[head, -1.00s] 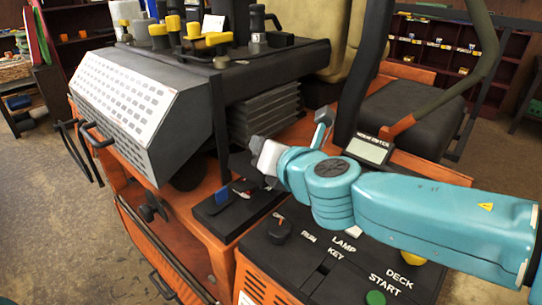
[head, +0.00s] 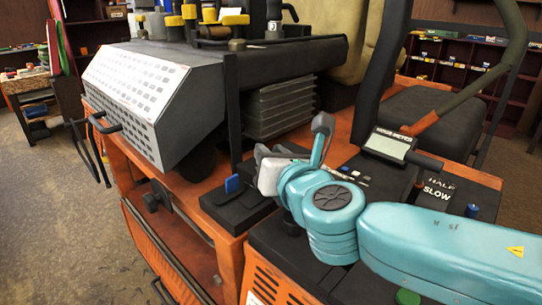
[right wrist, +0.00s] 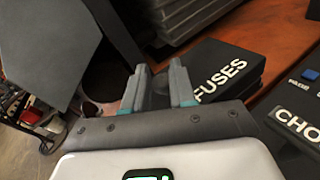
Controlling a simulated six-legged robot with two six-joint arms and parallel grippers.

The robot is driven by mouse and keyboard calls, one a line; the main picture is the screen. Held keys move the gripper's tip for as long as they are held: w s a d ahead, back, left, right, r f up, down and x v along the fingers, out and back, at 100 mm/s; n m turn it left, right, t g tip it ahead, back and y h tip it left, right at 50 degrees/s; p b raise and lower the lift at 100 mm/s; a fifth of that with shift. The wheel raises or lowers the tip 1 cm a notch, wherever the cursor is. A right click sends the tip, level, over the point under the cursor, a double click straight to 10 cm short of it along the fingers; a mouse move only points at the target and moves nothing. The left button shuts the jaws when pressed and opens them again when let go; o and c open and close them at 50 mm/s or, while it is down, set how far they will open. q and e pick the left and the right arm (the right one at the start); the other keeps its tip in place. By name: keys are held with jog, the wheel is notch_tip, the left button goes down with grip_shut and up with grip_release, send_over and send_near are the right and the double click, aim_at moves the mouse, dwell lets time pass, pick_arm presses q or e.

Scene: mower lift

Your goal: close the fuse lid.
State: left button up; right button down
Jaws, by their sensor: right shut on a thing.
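The fuse lid (right wrist: 232,62) is a black slab with white FUSES lettering in the right wrist view. It looks nearly flat, but I cannot tell whether it is fully down. My right gripper (right wrist: 161,80) is at its left end, its two grey fingers slightly apart and shut on its edge; the contact itself is hard to see. In the head view the right gripper (head: 262,160) is over the black boxes on the orange body, hiding part of them. My left gripper is not in view.
A black box with a blue switch (head: 232,184) lies left of the gripper. The grey bellows (head: 280,108) rise behind it. The hour meter (head: 388,144) and a labelled control panel (head: 438,190) stand to the right. The perforated grey cover (head: 140,95) is at left.

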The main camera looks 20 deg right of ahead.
jog(key=shift+d, duration=0.15)
jog(key=c, duration=1.3)
grip_release()
jog(key=o, duration=0.4)
jog(key=shift+d, duration=0.2)
jog(key=shift+a, duration=0.2)
jog(key=shift+s+r, duration=0.1)
jog(key=shift+s, duration=0.1)
jog(key=s, duration=0.5)
jog(key=s+r+p, duration=0.1)
jog(key=s, duration=0.4)
jog(key=s+d+r+p, duration=0.1)
jog(key=s, duration=0.4)
jog(key=shift+s+d+r, duration=0.1)
jog(key=shift+s+d, duration=0.1)
jog(key=shift+s, duration=0.15)
